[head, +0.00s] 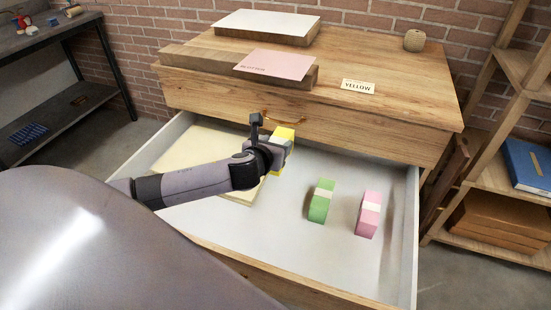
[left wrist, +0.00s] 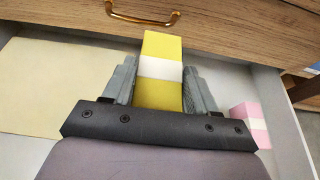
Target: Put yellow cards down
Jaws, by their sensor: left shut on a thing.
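The yellow cards (head: 282,136) are a banded stack with a white strip around the middle. My left gripper (head: 274,151) is shut on them, over the open drawer near its back. In the left wrist view the yellow cards (left wrist: 161,70) stand between the two fingers of my left gripper (left wrist: 162,92). Whether the stack touches the drawer floor I cannot tell. A small card reading "YELLOW" (head: 358,87) lies on the wooden top at the right. My right gripper is not in view.
The open drawer (head: 290,225) holds a green banded stack (head: 321,201), a pink banded stack (head: 368,214) and pale yellow sheets (head: 190,150) at left. On the wooden top (head: 410,95) stand boards with a pink sheet (head: 275,65) and a twine ball (head: 414,40). The top's front right is clear.

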